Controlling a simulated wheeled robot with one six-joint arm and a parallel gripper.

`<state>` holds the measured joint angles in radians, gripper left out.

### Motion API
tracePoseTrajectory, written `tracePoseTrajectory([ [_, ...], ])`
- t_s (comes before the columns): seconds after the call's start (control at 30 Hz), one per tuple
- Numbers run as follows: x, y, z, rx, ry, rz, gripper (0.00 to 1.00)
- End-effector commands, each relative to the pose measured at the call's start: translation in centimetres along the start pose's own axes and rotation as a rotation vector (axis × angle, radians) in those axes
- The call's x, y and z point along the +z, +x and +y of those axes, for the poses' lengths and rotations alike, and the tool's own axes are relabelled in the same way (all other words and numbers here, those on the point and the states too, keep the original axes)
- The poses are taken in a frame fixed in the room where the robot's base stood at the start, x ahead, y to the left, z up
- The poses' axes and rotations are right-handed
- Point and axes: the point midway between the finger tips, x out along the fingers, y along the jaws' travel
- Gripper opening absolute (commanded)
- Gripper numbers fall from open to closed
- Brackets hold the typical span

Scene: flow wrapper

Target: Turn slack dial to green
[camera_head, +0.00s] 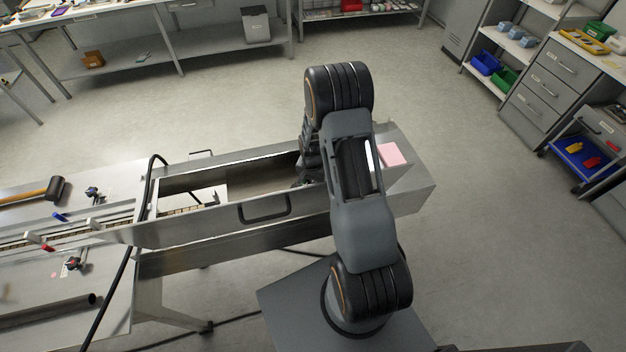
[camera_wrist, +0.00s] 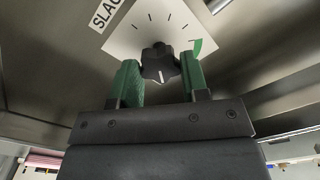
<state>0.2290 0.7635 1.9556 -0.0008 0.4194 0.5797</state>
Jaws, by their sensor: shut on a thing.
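The slack dial (camera_wrist: 157,58) is a black lobed knob on a white square plate (camera_wrist: 125,38) with tick marks, seen in the wrist view. A white pointer line on the knob points down in the picture, toward my gripper's body. A green mark (camera_wrist: 203,47) lies on the plate's right side, so the pointer is not at it. A label reading "SLAC" (camera_wrist: 105,14) is cut off at the top. My gripper (camera_wrist: 160,70) has its two green fingers either side of the knob, shut on it. In the head view my arm hides the dial.
The metal trough of the machine (camera_head: 250,175) surrounds the gripper, with steel walls close by. A handle (camera_head: 265,208) sits on its near wall. A pink pad (camera_head: 392,154) lies at its right end. A bench with a mallet (camera_head: 40,190) stands left.

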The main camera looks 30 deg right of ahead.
Motion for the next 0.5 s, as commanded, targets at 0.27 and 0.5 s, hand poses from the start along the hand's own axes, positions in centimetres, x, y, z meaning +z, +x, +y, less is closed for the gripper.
tracePoseTrajectory([
  [0.27,0.16,0.26,0.02,0.002,-0.081,-0.003,0.18],
  [0.5,0.22,0.41,-0.03,0.002,-0.276,-0.004,0.18],
])
